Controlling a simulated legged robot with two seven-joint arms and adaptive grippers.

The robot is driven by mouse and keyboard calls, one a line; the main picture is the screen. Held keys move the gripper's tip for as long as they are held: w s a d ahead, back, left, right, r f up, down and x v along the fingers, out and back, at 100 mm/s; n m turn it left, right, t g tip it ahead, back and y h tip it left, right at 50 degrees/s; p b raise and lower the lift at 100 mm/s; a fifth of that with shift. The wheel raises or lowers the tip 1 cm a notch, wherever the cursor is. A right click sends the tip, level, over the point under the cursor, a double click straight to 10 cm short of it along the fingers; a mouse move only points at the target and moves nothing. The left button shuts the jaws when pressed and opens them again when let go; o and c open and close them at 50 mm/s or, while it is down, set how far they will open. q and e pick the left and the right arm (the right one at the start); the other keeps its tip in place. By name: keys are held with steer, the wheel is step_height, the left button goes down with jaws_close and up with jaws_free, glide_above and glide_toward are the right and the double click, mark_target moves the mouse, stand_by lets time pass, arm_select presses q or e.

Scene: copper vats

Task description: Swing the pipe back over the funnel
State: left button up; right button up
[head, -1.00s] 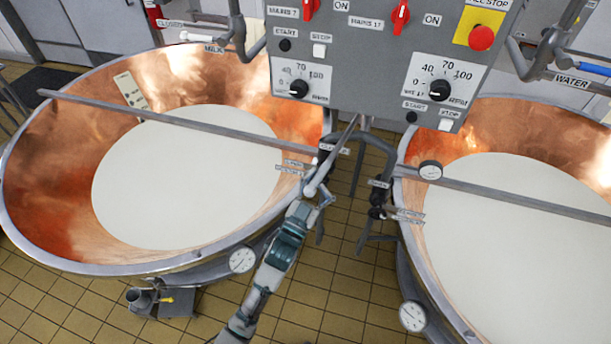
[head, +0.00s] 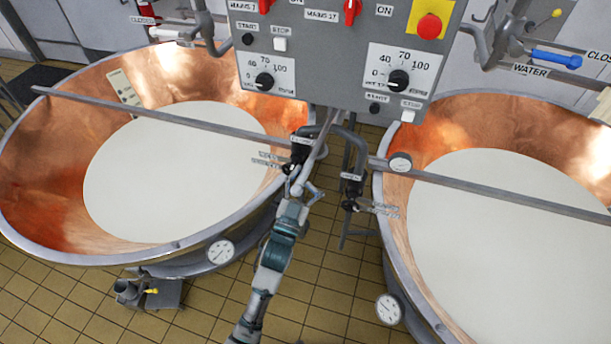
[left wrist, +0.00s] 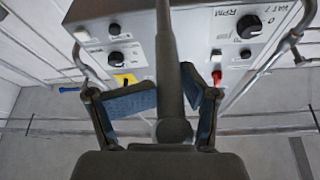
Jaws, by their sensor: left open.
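A slim grey pipe (head: 313,152) hangs slanting below the control panel, in the gap between the two vats. Its lower end is at my left gripper (head: 300,188). In the left wrist view the pipe (left wrist: 170,75) runs upright between the two blue-padded fingers of my left gripper (left wrist: 168,103). The fingers stand apart, one on each side of the pipe, with visible gaps, so the gripper is open around it. I cannot make out a funnel in either view. My right gripper is not in view.
A left copper vat (head: 60,160) and a right copper vat (head: 440,125) hold white liquid, each crossed by a grey bar. The control panel (head: 325,72) hangs above the gap. Dark fittings (head: 351,190) and dial gauges sit at the vat rims. Tiled floor shows between.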

arm_select(q)
steer(key=d+v, duration=0.1)
steer(key=v, duration=1)
steer(key=shift+s+f, duration=0.2)
steer(key=shift+s, duration=0.4)
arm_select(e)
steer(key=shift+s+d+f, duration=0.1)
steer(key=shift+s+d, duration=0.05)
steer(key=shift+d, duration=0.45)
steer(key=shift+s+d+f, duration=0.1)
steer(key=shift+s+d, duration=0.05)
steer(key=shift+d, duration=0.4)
